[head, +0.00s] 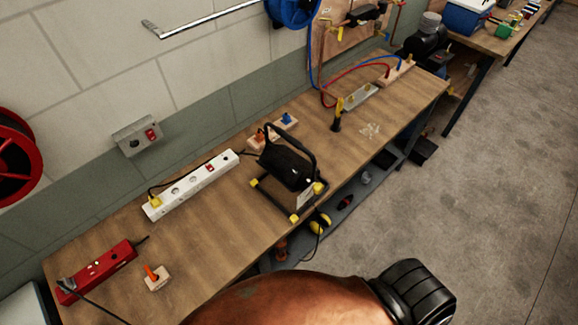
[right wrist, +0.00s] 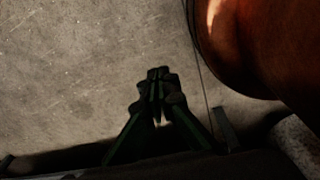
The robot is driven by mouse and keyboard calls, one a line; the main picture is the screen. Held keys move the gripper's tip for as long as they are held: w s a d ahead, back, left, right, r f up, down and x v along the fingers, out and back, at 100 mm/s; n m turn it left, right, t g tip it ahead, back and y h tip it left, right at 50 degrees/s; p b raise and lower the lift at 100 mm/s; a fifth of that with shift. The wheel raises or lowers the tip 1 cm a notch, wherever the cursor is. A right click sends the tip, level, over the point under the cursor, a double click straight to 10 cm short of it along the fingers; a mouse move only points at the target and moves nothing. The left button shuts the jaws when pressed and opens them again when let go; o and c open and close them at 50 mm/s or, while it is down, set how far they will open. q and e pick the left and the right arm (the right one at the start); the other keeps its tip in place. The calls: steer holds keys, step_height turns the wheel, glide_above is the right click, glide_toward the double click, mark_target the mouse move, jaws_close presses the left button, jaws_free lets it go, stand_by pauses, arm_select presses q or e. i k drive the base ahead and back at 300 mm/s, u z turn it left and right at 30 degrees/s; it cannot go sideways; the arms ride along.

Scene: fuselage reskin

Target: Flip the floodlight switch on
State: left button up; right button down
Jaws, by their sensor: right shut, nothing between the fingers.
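The black floodlight (head: 284,165) stands on the wooden workbench, on a tubular frame with yellow feet and a carrying handle over it. I cannot make out a switch on the lamp. A white power strip (head: 191,185) with a red switch (head: 209,167) lies to its left, with a yellow plug in its near end. My right gripper (right wrist: 157,75) shows in the right wrist view, shut and empty, above bare concrete floor, with no bench object near its tips. It cannot be picked out in the head view. My left gripper is in neither view.
A red power strip (head: 97,271) and a small block with an orange lever (head: 156,278) lie at the near end. Blocks with hoses lie farther back. A shelf is below.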

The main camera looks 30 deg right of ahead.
mark_target(302, 197)
steer(key=z, duration=0.5)
steer(key=k, duration=1.2)
steer(key=z, duration=1)
steer(key=i, duration=1.6)
steer(key=u, duration=0.9)
